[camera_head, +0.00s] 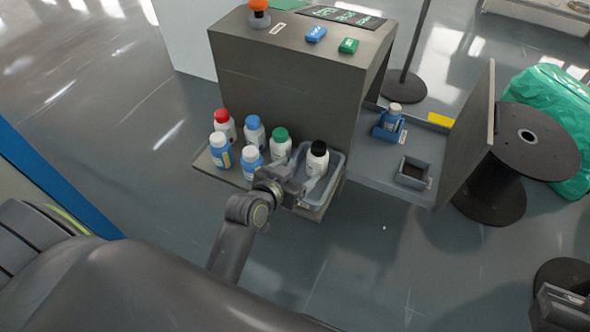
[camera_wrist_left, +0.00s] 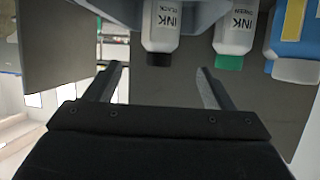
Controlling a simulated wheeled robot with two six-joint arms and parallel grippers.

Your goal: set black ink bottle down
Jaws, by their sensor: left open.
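The black ink bottle (camera_head: 317,159) is white with a black cap and stands upright in the grey tray (camera_head: 334,176) on the shelf of the machine. In the left wrist view the black ink bottle (camera_wrist_left: 162,28) appears upside down, beyond my fingertips. My left gripper (camera_head: 301,186) is at the front of the tray, just beside the bottle. In the left wrist view the left gripper (camera_wrist_left: 160,80) has its fingers spread with nothing between them. The bottle is apart from the fingers there.
A green-capped bottle (camera_head: 281,143) stands just left of the tray, and it shows in the wrist view (camera_wrist_left: 235,35). Red-capped (camera_head: 225,125) and blue-capped (camera_head: 254,134) bottles crowd the shelf's left part. Right of the machine, a low surface holds a blue holder (camera_head: 385,131) with a bottle and an empty dark holder (camera_head: 411,174).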

